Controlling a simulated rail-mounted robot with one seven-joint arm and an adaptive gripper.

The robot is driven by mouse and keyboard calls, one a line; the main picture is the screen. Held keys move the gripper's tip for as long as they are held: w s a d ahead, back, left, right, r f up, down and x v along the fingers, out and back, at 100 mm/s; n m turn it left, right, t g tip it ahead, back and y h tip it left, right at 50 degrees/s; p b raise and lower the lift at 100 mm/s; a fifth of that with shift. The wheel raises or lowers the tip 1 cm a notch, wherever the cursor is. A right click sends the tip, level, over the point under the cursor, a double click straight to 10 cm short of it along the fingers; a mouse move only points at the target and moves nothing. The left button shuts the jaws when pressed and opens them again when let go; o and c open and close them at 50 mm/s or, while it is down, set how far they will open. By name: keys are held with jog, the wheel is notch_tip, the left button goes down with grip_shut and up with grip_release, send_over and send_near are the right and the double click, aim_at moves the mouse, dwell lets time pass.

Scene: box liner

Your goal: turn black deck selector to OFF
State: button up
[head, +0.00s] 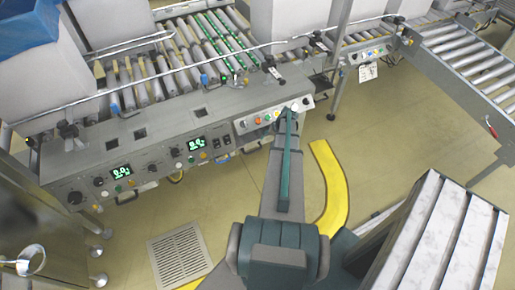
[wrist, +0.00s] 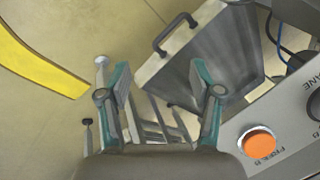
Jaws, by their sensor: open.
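Several black knobs sit on the grey machine's front panels in the head view, including a large black knob (head: 75,198) at the far left and another black knob (head: 153,169) by the displays. Their labels are too small to read, so I cannot tell which is the deck selector. In the wrist view, part of a dark round control (wrist: 314,106) shows at the right edge. My gripper (wrist: 160,85) is open and empty, left of an orange button (wrist: 258,142). In the head view, my arm reaches the right control panel (head: 270,117) and hides the gripper's fingers.
Green displays (head: 121,170) and small buttons line the left panel. A roller conveyor (head: 190,60) with large pale boxes (head: 45,85) is behind. A grey panel with a handle (wrist: 195,55) lies beyond my fingers. A yellow floor strip (head: 330,185) and open floor are in front.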

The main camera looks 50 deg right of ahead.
jog(key=w+a+f+n+g, duration=0.1)
jog(key=a, duration=0.6)
jog(key=shift+w+f+y, duration=0.25)
jog(key=shift+w+y, duration=0.1)
jog(key=shift+y, duration=0.05)
jog(key=shift+a, duration=0.1)
jog(key=s+a+n+g, duration=0.3)
jog(key=s+a, duration=0.5)
jog(key=a, duration=0.6)
jog(key=s+a+f+n+g+h, duration=0.1)
jog(key=s+a+n+g, duration=0.2)
jog(key=s+a, duration=0.6)
jog(key=s+a+f+n+g, duration=0.1)
jog(key=s+a+n+g, duration=0.3)
jog(key=a, duration=1.7)
jog(key=shift+s+a+f+n+h, duration=0.25)
jog(key=shift+s+n, duration=0.55)
jog(key=shift+s, duration=1.5)
jog(key=shift+d, duration=0.1)
